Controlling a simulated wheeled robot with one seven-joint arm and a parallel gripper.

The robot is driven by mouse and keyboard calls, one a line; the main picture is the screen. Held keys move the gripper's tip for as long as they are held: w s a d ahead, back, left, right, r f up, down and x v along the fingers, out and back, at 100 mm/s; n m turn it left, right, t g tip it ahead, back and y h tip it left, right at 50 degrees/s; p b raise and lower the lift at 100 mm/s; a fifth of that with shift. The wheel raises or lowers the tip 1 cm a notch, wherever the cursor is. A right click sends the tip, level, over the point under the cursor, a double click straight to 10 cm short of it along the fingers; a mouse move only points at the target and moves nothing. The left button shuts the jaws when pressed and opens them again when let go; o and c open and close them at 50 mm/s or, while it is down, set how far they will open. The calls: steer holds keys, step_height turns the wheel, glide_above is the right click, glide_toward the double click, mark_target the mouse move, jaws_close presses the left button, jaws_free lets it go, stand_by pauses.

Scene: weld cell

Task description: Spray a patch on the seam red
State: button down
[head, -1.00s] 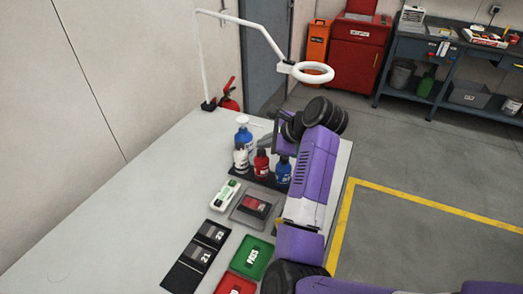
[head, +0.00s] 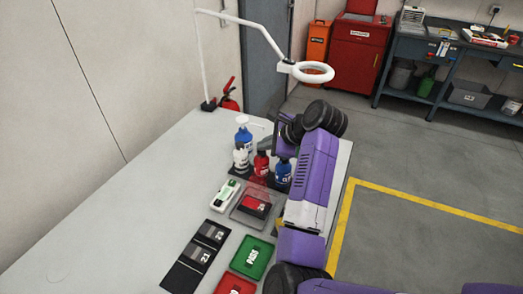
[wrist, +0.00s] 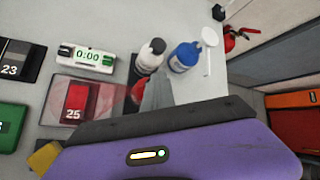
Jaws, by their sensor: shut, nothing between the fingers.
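The seam plate marked 25 (head: 255,206) lies in a shallow grey tray (head: 237,214) and has a bright red patch on it; it also shows in the wrist view (wrist: 77,103). The red spray bottle (head: 261,166) stands upright in a dark rack behind the tray. A see-through red mist spreads from it down over the plate. My gripper (head: 271,144) is shut and empty at the top of the red bottle, partly hidden by my arm. In the wrist view its grey fingers (wrist: 156,94) hide most of that bottle; whether they touch it I cannot tell.
A white bottle (head: 240,160), a blue bottle (head: 284,174) and a blue pump bottle (head: 243,136) stand close by. A timer (wrist: 86,57) reads 0:00. Plates 23 and 21, a green PASS tray (head: 244,270) and a red tray (head: 222,287) lie nearer. Table left is clear.

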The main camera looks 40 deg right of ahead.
mark_target(264, 153)
stand_by(0.3)
steer(key=shift+r+p, duration=0.85)
steer(key=shift+p, duration=0.15)
step_height(264, 153, up, 5)
steer(key=p, duration=0.4)
steer(key=shift+p, duration=0.4)
stand_by(0.3)
